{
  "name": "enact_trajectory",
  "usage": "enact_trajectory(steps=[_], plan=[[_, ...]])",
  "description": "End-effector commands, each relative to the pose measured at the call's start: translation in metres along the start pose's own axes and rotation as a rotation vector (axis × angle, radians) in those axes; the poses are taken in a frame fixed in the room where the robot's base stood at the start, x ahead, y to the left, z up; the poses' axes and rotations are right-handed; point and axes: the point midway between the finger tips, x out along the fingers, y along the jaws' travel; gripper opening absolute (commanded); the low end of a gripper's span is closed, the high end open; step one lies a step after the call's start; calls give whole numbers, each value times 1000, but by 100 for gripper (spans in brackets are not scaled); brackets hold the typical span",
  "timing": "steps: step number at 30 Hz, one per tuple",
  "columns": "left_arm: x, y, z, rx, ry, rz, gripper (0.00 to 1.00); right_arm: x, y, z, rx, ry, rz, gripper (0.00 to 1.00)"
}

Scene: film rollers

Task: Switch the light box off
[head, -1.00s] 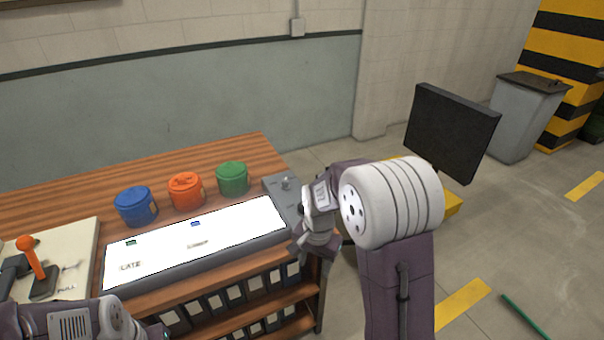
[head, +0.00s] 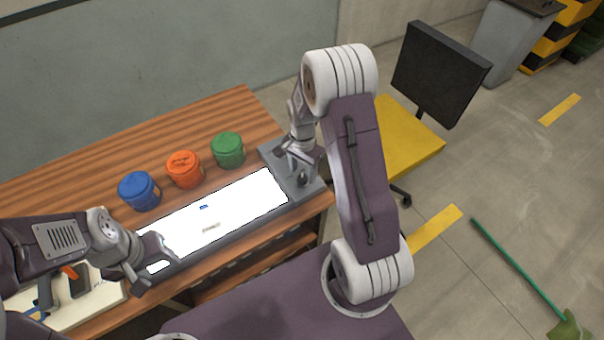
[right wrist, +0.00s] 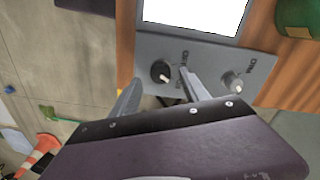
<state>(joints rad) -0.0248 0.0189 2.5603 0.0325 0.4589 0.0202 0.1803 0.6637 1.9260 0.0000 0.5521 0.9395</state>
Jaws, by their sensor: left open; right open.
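The light box (head: 225,232) lies along the front of the wooden bench, and its white panel (head: 260,194) glows. Its grey control end (head: 312,190) is at the right. In the right wrist view this end carries a dark switch or knob with a pale tip (right wrist: 161,72) and a second, lighter knob (right wrist: 233,82); the lettering is too small to read surely. My right gripper (right wrist: 158,90) is open, its fingers on either side of the dark control, contact unclear. It also shows in the head view (head: 297,160). My left gripper (head: 155,262) is open over the box's left end, hiding part of it.
A pale board with a lever (head: 95,300) is at the left, partly hidden. A yellow-seated chair (head: 400,135) stands right of the bench.

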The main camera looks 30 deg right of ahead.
Motion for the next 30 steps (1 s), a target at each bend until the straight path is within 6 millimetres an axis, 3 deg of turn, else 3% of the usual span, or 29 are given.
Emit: enact_trajectory(steps=[6,14,20,30], plan=[[1,0,0,0,0,0,54,26,0,0,0,-1,1,54],[1,0,0,0,0,0,54,28,0,0,-1,0,0,54],[1,0,0,0,0,0,54,28,0,0,-1,0,-1,1],[-2,0,0,0,0,0,54,27,0,0,-43,1,-1,0]])
